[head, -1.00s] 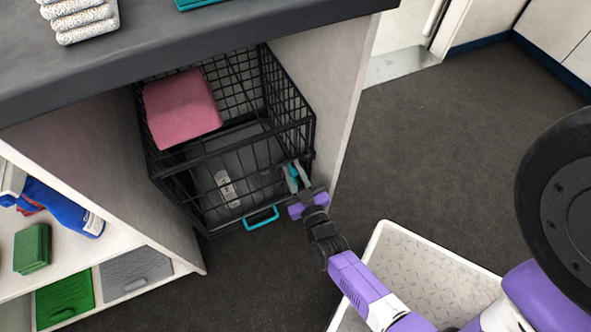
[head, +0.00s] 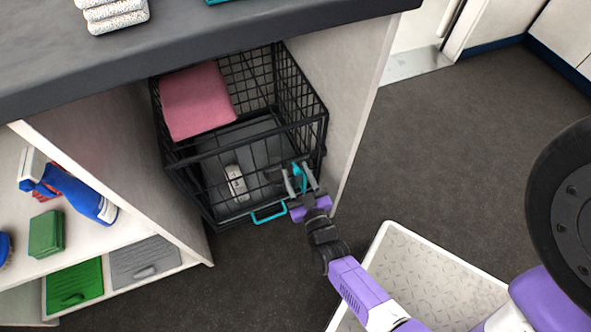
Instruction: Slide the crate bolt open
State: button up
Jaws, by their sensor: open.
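The black wire crate (head: 206,158) stands in the opening under the dark counter. A teal bolt knob (head: 299,177) shows at the right side of its front. My gripper (head: 299,180) is at that spot, with its fingers apart on either side of the teal part. I cannot tell whether the fingers touch it. A teal handle (head: 269,214) sticks out low on the crate front. The bolt's rod and catch are partly hidden by the gripper and are too small to make out.
A pink folded towel (head: 196,99) lies on the crate, and a pale object (head: 236,183) is inside it. Shelves with a blue spray bottle (head: 80,194) and a green sponge (head: 46,234) stand left. A white-rimmed tray-like platform (head: 440,262) is at lower right. Dark floor (head: 440,140) is clear at right.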

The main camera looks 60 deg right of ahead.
jog(key=p+v, duration=0.1)
jog(key=v, duration=0.5)
jog(key=shift+s+a, duration=0.25)
dwell(0.3)
